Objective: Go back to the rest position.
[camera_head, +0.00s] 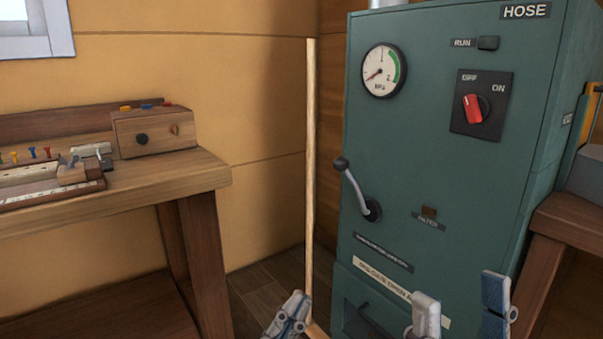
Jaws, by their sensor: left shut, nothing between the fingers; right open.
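My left gripper (288,316) is at the bottom edge, left of the green cabinet and in front of the foot of a thin upright wooden strip. Its fingers are together with nothing between them. My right gripper (461,307) is at the bottom edge, in front of the lower part of the cabinet. Its two fingers stand wide apart with nothing between them. Both arms are mostly below the picture, and I cannot tell whether either gripper touches anything.
The green cabinet (400,150) marked HOSE has a gauge (384,71), a red OFF/ON switch (473,109) and a crank lever (357,190). A wooden bench (130,190) stands left, another wooden stand (570,222) right. Bare floor (265,295) shows between bench and cabinet.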

